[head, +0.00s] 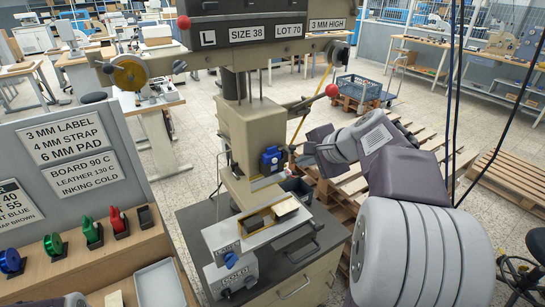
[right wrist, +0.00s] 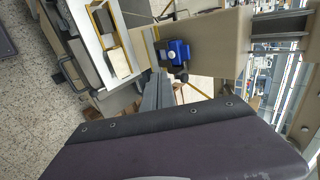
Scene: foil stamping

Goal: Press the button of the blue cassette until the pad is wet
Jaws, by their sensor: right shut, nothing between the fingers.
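The blue cassette (head: 271,158) sits on the front of the beige press column, and it also shows in the right wrist view (right wrist: 178,50). My right gripper (head: 291,158) is shut and empty, just to the right of the cassette in the head view. In the right wrist view its fingers (right wrist: 160,82) point up towards the cassette's lower side. I cannot tell whether they touch it. The cassette's button is not clear to me. I cannot make out which part is the pad or whether it is wet. My left gripper is not in view.
Below the cassette is a white plate (head: 232,238) with a yellow-edged frame (head: 256,222) and a pale block (head: 286,207). Levers with red knobs stick out from the press. Colored spools (head: 53,245) stand on the wooden bench at left. Wooden pallets lie at right.

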